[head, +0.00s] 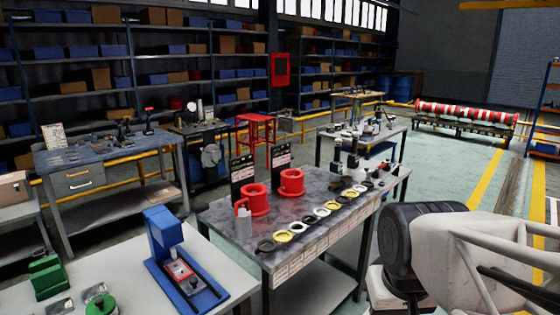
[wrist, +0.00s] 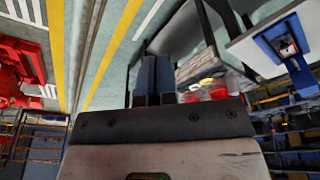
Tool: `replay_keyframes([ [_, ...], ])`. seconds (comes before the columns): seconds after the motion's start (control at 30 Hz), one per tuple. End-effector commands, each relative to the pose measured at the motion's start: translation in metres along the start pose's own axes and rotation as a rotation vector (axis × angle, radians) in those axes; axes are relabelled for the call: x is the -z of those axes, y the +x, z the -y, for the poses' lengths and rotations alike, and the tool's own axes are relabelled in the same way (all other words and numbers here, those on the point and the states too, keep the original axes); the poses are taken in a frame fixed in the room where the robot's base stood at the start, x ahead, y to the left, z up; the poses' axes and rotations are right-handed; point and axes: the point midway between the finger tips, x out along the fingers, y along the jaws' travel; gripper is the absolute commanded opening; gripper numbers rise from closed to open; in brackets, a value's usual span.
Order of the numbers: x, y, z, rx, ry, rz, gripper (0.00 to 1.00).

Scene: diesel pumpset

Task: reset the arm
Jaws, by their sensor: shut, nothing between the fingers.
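My gripper (wrist: 153,68) shows in the wrist view as two dark blue-grey fingers side by side, shut with nothing between them. Its dark mounting plate and pale body fill the lower middle of that view. In the head view my arm (head: 450,255) is at the lower right, white with a dark round joint, and I cannot make out the fingers there. The fingers point out over the floor and appear apart from any bench. The wrist view is tilted, with a bench and red parts beyond the fingers.
A blue press (head: 165,236) stands on a pale table at the lower left. Shelving lines the back wall. Green floor is open at the right, near yellow stripes.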

Motion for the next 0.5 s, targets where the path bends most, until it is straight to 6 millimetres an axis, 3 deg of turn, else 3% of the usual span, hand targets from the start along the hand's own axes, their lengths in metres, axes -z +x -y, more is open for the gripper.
replay_keyframes([
  [0.2,-0.024,0.009,-0.008,-0.006,0.013,-0.011,0.0],
  [0.5,-0.026,0.01,-0.009,-0.006,0.013,-0.012,0.0],
])
